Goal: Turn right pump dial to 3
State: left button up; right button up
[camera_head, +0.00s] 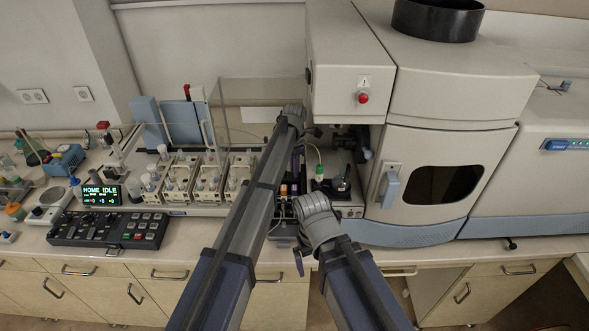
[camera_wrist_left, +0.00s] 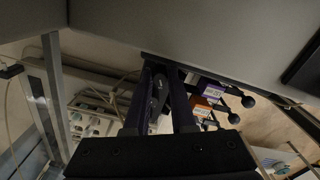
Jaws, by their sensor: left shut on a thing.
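My left arm reaches up to the clear screen beside the beige instrument. Its gripper, pointing down in the head view (camera_head: 297,163), is largely hidden by my wrist. In the left wrist view my left gripper (camera_wrist_left: 161,115) is shut on a dark elongated piece (camera_wrist_left: 157,88) between its two fingers. I cannot tell whether this is the right pump dial. A row of beige pump modules (camera_head: 208,178) stands left of my arm; no dial number is readable. My right gripper (camera_head: 299,262) hangs low at the counter's front edge; its jaw opening cannot be made out.
A black control box (camera_head: 75,236) with knobs and a small display (camera_head: 101,195) stand at the left. Purple (camera_wrist_left: 213,88) and orange (camera_wrist_left: 201,110) labelled parts with black ball ends lie beside my left fingers. The beige instrument (camera_head: 425,140) blocks the right side.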

pick_arm(q)
grip_shut()
jog(key=shift+m, duration=0.3)
jog(key=m, duration=0.4)
jog(key=shift+m, duration=0.4)
jog(key=m, duration=0.5)
jog(key=shift+m, duration=0.4)
jog(key=o, duration=0.6)
grip_release()
